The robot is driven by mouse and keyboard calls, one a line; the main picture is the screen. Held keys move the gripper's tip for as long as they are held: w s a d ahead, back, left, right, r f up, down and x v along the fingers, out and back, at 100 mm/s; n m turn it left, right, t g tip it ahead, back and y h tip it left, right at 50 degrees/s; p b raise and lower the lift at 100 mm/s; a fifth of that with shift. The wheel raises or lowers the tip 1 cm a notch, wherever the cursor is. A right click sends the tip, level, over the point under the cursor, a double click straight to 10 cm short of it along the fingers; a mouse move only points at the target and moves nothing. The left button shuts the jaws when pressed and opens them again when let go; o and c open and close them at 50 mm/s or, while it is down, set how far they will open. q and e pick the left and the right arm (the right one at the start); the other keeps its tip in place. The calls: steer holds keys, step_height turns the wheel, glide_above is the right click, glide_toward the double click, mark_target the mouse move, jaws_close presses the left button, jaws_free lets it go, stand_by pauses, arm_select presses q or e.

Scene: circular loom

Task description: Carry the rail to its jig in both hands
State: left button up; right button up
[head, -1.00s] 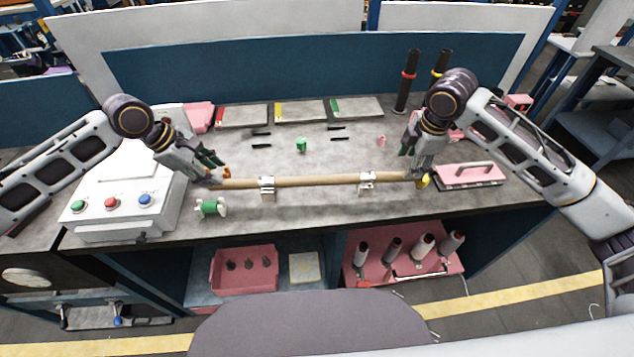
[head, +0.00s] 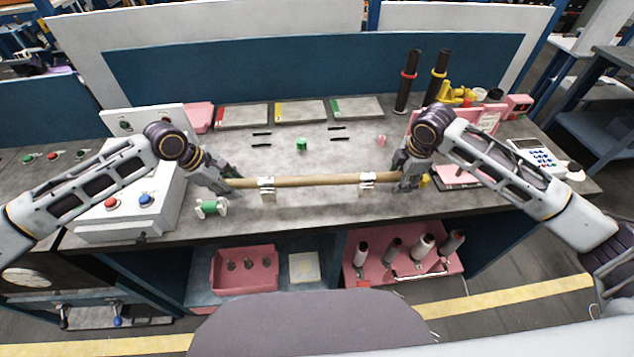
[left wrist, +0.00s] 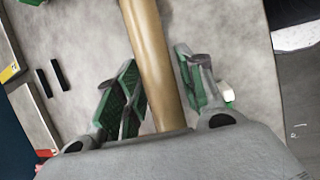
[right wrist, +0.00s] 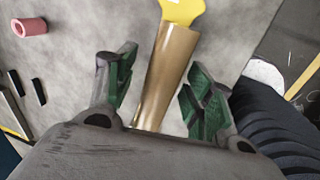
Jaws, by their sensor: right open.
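The rail (head: 315,181) is a long tan rod lying level across two pale metal holders (head: 268,192) (head: 367,187) near the table's front, apparently the jig. My left gripper (head: 230,184) is at the rail's left end. In the left wrist view its green-padded fingers (left wrist: 155,60) stand either side of the rail, with gaps visible. My right gripper (head: 402,180) is at the right end. In the right wrist view its fingers (right wrist: 160,75) are open around the rail, apart from it. A yellow piece (right wrist: 182,10) shows beyond that end.
A green spool (head: 211,208) lies in front of the left end. A white button box (head: 130,205) stands at left. A pink tray (head: 455,178) is at right, and two black posts (head: 405,80) stand behind. The table centre is mostly clear.

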arm_select(q)
steer(key=c, duration=0.7)
arm_select(e)
steer(key=c, duration=0.7)
arm_select(q)
jaws_close()
arm_select(e)
jaws_close()
arm_select(q)
steer(key=shift+r, duration=0.1)
arm_select(e)
steer(key=shift+r, duration=0.1)
